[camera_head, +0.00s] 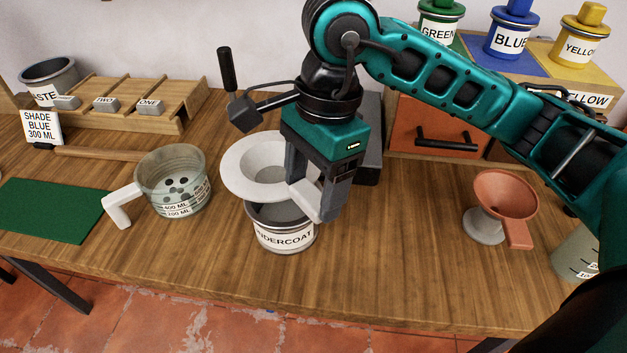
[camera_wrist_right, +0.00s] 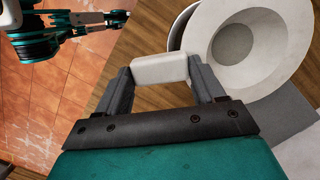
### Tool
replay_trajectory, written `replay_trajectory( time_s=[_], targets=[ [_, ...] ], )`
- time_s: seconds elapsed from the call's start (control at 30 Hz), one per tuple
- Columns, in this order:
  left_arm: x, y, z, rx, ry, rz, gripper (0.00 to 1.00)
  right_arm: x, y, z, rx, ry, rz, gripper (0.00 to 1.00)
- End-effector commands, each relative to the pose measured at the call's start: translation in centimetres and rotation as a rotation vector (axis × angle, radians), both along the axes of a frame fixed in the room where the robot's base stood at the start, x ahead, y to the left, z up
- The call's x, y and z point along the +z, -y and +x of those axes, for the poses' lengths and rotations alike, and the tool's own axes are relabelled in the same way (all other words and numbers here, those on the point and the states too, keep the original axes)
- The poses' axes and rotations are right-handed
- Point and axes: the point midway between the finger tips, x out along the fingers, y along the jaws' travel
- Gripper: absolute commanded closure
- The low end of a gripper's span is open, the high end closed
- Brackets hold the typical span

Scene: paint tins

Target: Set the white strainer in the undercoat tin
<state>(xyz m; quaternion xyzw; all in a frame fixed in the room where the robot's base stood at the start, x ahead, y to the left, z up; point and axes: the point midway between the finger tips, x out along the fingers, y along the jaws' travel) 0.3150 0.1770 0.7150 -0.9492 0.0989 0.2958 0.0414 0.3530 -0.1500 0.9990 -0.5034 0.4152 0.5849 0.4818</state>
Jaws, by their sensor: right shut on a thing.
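The white strainer (camera_head: 240,172) is a wide-rimmed funnel shape with a short block handle. My right gripper (camera_head: 306,196) is shut on that handle, which shows between the fingers in the right wrist view (camera_wrist_right: 160,70). The strainer's bowl fills the top right of that view (camera_wrist_right: 245,40). In the head view the strainer hangs over the undercoat tin (camera_head: 284,237), a grey metal tin with a white label. It covers the back of the tin's mouth; I cannot tell whether they touch. My left gripper is not in the head view.
A measuring jug (camera_head: 172,183) with a white handle stands left of the tin. A terracotta funnel (camera_head: 506,196) stands to the right. A dark grey box (camera_head: 369,140) is behind my gripper. The wood between tin and terracotta funnel is clear, and the table's front edge is near.

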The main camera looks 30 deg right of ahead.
Motion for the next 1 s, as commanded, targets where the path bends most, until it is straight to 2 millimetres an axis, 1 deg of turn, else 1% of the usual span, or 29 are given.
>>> replay_trajectory(
  time_s=[0.03,0.07,0.3,0.33,0.57,0.67,0.77,0.83,0.87,1.0],
  targets=[
    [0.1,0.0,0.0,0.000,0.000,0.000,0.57,0.1,0.0,0.0,0.000,0.001,0.000,0.83],
    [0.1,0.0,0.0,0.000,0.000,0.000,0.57,0.1,0.0,0.0,0.000,0.000,0.000,0.31],
    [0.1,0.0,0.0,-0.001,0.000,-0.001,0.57,0.1,0.0,0.0,0.000,0.000,0.000,0.08],
    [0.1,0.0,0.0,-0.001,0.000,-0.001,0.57,0.1,0.0,0.0,0.000,0.000,0.000,0.06],
    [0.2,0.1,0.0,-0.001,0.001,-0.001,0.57,0.1,0.0,0.0,0.000,0.000,0.000,0.06],
    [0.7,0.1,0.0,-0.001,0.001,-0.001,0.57,0.5,0.0,0.0,-0.001,0.000,0.000,0.06],
    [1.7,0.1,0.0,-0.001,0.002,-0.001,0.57,1.3,0.0,0.0,-0.001,0.000,0.000,0.06],
    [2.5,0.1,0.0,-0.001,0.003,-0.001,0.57,2.1,0.0,0.0,0.000,0.002,0.000,0.06],
    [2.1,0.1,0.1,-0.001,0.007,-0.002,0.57,2.6,0.1,0.2,-0.001,0.006,0.001,0.06],
    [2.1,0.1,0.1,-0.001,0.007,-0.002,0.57,6.1,0.7,0.3,-0.001,0.007,0.001,0.06]
  ],
)
